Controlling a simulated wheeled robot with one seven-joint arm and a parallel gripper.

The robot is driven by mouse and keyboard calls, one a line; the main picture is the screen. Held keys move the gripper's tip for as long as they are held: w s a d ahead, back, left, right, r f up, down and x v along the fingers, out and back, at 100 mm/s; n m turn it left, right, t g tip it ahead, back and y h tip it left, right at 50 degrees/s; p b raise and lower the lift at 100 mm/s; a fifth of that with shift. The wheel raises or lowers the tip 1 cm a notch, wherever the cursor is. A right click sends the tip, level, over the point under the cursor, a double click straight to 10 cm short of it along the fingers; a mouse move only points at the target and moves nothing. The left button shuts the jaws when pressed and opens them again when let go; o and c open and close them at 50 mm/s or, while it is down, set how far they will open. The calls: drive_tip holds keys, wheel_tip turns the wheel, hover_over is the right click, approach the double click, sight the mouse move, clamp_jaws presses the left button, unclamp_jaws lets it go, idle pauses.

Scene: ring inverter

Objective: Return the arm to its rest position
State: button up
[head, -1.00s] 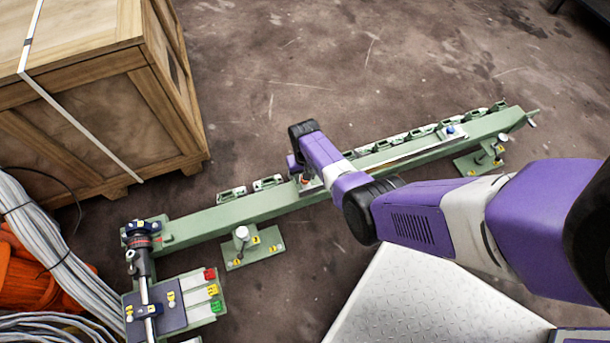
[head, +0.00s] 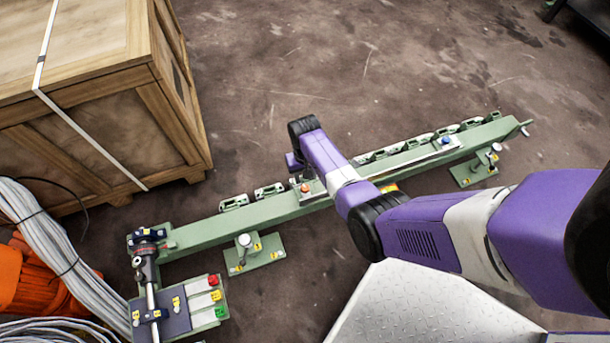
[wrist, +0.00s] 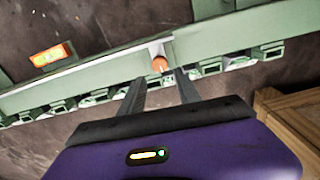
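My arm (head: 430,232) reaches from the right edge of the head view over the middle of a long green beam fixture (head: 205,232). My gripper is hidden behind the arm's end there. In the wrist view my gripper (wrist: 159,77) is open, with two dark fingers apart and nothing between them. An orange knob (wrist: 159,64) on the beam lies just beyond the fingertips; I cannot tell the gap in depth. The knob also shows in the head view (head: 305,187), beside my wrist.
A wooden crate (head: 95,150) stands at the upper left. Grey cables (head: 50,243) and an orange object (head: 25,280) lie at the left. A swivel fixture with a button block (head: 205,300) is at the beam's left end. The floor behind the beam is clear.

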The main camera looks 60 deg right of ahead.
idle(0.4)
drive_tip(key=shift+w+d, duration=0.2)
drive_tip(key=shift+w, duration=0.2)
drive_tip(key=w+d+r+n+t+h, duration=0.2)
drive_tip(key=w+d+r+t+h, duration=0.2)
drive_tip(key=w+r+t, duration=0.5)
drive_tip(key=s+a+r+n+t+y, duration=0.1)
drive_tip(key=s+a+r+n+t, duration=0.1)
drive_tip(key=s+a+r, duration=0.75)
drive_tip(key=s+a+r+n+t+y, duration=0.2)
drive_tip(key=s+a+r, duration=0.5)
drive_tip(key=s+r, duration=0.5)
drive_tip(key=s+a+r+n+t+y, duration=0.1)
drive_tip(key=s+a+r+t, duration=0.1)
drive_tip(key=s+a+r, duration=0.9)
wheel_tip(320, 180, up, 16)
drive_tip(key=s+d+p, duration=0.2)
drive_tip(key=p, duration=1.7)
drive_tip(key=shift+d+f, duration=0.25)
